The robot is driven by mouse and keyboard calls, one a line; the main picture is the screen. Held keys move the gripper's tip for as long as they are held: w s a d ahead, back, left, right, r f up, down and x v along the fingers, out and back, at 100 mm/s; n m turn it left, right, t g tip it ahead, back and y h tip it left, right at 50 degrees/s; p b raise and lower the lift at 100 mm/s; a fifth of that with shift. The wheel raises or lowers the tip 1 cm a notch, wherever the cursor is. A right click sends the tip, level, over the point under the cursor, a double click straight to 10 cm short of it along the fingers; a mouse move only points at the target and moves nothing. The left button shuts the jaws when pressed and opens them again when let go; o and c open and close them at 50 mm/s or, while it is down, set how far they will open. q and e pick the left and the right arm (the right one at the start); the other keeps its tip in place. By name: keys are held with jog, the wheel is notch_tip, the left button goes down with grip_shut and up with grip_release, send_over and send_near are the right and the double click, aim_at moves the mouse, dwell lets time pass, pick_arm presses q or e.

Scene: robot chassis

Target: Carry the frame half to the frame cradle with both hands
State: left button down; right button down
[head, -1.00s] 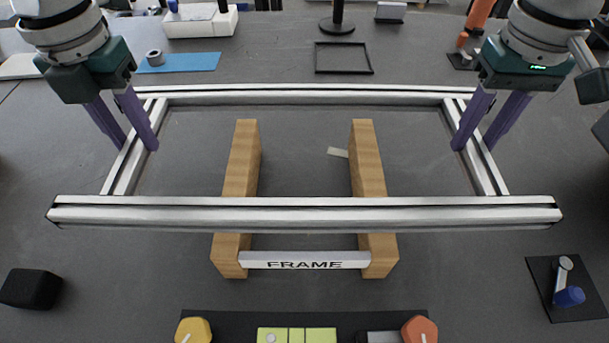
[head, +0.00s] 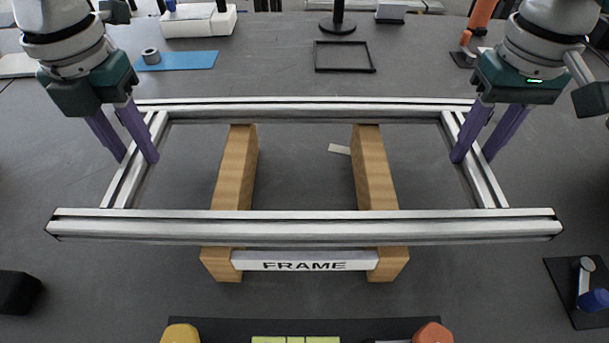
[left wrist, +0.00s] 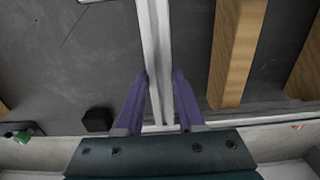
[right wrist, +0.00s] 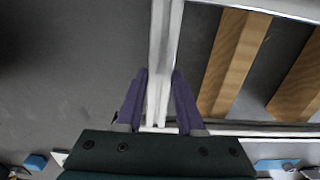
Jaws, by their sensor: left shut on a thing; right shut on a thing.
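The frame half (head: 300,226) is a silver aluminium rectangle held level above the frame cradle (head: 235,170). The cradle has two wooden beams and a front plate (head: 305,265) marked FRAME. The beams show inside the frame outline, with their front ends in front of its near bar; I cannot tell whether frame and beams touch. My left gripper (head: 137,158) is shut on the left side bar, which also shows in the left wrist view (left wrist: 155,60). My right gripper (head: 472,158) is shut on the right side bar, which also shows in the right wrist view (right wrist: 163,50).
A black block (head: 18,292) lies at left. A black mat (head: 590,290) with small tools lies at right. Yellow and orange knobs (head: 180,333) sit at the front edge. A blue mat (head: 180,60) and a black tray outline (head: 344,57) lie behind the frame.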

pick_arm(q)
jog(key=shift+a+f, duration=0.15)
jog(key=shift+f, duration=0.3)
pick_arm(e)
jog(key=shift+d+f, duration=0.15)
jog(key=shift+f, duration=0.3)
pick_arm(q)
jog(key=c, duration=0.9)
grip_release()
jog(key=shift+r, duration=0.15)
pick_arm(e)
jog(key=c, duration=0.9)
grip_release()
jog(key=shift+r, duration=0.15)
pick_arm(q)
jog(key=o, duration=0.4)
pick_arm(e)
jog(key=o, duration=0.4)
pick_arm(q)
jog(key=shift+r, duration=0.15)
pick_arm(e)
jog(key=shift+r, duration=0.1)
pick_arm(q)
notch_tip(320, 180, up, 12)
jog(key=shift+f, duration=0.15)
pick_arm(e)
notch_tip(320, 180, up, 12)
jog(key=shift+f, duration=0.1)
